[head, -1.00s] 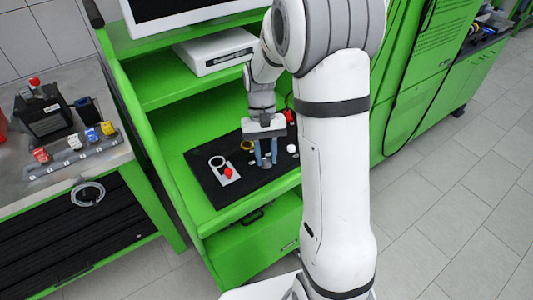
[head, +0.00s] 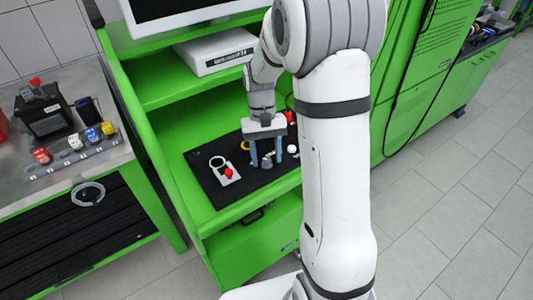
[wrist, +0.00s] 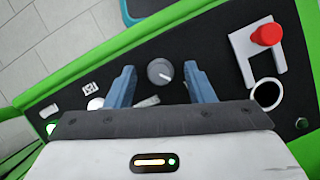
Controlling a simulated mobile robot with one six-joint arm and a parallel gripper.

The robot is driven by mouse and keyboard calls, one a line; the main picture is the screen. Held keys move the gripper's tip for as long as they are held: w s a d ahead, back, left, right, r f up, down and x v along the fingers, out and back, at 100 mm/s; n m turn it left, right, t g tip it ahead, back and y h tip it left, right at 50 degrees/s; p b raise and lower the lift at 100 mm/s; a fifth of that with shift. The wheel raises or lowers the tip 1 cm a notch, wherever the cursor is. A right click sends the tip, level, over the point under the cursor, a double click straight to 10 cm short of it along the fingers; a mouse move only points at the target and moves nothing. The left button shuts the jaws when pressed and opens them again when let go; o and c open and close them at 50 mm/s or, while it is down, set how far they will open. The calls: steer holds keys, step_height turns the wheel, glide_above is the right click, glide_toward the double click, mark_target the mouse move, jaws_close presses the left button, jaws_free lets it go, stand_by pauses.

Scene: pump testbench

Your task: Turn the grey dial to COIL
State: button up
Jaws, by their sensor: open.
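The grey dial (wrist: 160,71) is a round knob with a light pointer mark, on the black panel (wrist: 215,60) in the wrist view. My gripper (wrist: 160,85) is open, with one blue finger on each side of the dial and a gap to both. In the head view my gripper (head: 266,161) points down over the panel (head: 205,180), and the dial shows only as a small grey shape (head: 268,161) between the fingers. Any labels around the dial, COIL included, are too small or hidden to read.
A red button (wrist: 266,34) on a light bracket and a black-and-white ring (wrist: 267,94) lie right of the dial in the wrist view. A white knob (head: 292,149) is close by my gripper in the head view. Green side walls (head: 150,140) bound the bench.

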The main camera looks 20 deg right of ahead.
steer(key=v, duration=0.7)
steer(key=shift+r+b, duration=0.35)
steer(key=shift+b, duration=0.05)
steer(key=shift+w, duration=0.15)
steer(key=s+r+t, duration=0.2)
steer(key=s+t, duration=0.2)
steer(key=s, duration=0.5)
steer(key=s+r+t, duration=0.2)
steer(key=s+t, duration=0.1)
steer(key=s, duration=0.6)
steer(key=shift+s+r+n+t, duration=0.15)
steer(key=shift+r+n+t, duration=0.2)
steer(key=shift+n+t, duration=0.05)
